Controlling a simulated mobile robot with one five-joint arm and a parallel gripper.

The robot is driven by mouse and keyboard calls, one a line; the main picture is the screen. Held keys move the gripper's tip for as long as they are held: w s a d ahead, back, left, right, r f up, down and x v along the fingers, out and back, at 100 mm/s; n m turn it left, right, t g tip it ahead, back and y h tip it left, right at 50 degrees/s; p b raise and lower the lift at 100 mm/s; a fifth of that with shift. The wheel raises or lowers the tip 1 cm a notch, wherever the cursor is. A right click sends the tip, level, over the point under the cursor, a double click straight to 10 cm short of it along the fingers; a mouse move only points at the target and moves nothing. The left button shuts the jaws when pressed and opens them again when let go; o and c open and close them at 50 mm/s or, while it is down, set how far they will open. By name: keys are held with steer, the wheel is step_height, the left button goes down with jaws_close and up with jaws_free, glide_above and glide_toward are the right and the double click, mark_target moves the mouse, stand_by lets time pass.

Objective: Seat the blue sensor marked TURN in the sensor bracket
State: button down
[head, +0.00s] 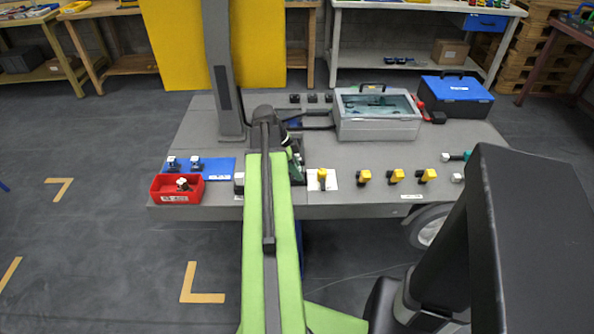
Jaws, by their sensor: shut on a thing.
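My arm reaches forward over the grey chassis deck (240,203), and its end hides part of the deck. My gripper (297,166) is small and dark at the deck's front, partly behind the arm. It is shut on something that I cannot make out. A patch of blue (293,123) shows beside the arm's far end; I cannot tell whether it is the TURN sensor. No TURN marking is readable. I cannot pick out the sensor bracket with certainty.
A blue mat (226,165) with two small dark, white-topped parts and a red bin (160,196) lie left. A yellow part on a white pad (313,184) and several yellow parts (396,176) stand right. Behind are a grey case (378,128) and a blue-lidded box (456,89).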

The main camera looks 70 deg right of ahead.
steer(key=shift+f, duration=0.25)
steer(key=c, duration=1.1)
jaws_free()
steer(key=shift+r, duration=0.1)
steer(key=shift+r, duration=0.1)
steer(key=p+v, duration=1.6)
steer(key=v, duration=0.1)
steer(key=shift+r, duration=0.15)
